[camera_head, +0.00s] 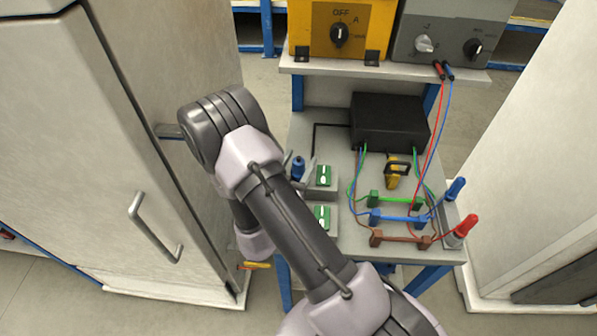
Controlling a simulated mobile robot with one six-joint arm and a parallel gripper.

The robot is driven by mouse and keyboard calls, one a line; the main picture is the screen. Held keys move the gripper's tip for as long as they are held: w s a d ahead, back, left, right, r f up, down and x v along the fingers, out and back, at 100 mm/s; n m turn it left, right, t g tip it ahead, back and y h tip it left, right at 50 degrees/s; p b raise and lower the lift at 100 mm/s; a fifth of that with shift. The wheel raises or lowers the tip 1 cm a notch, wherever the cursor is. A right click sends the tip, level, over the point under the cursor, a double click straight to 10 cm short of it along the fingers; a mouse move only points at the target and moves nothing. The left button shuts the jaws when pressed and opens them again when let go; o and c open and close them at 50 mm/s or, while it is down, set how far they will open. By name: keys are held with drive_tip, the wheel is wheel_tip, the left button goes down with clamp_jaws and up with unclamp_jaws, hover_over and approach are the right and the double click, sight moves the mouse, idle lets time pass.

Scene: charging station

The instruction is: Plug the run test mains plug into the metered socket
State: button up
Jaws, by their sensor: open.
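A blue plug-like piece (298,168) stands on the bench, left of the upper green switch (323,175). I cannot tell for certain whether it is the run test mains plug. My arm crosses in front, and its wrist end hangs left of the bench. What look like the slim grey fingers of my gripper (299,162) show beside the blue piece, apart from each other. Most of my gripper is hidden behind my arm, so contact is unclear. A second green switch (321,215) sits nearer on a grey box. I cannot make out which part is the metered socket.
A black box (390,122) with coloured leads stands on the bench (315,135). Green, blue and brown bars, a yellow clamp (397,172) and red (460,231) and blue probes lie right. A tall cabinet (110,130) stands close left. Instruments sit on the shelf above.

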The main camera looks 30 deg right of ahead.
clamp_jaws()
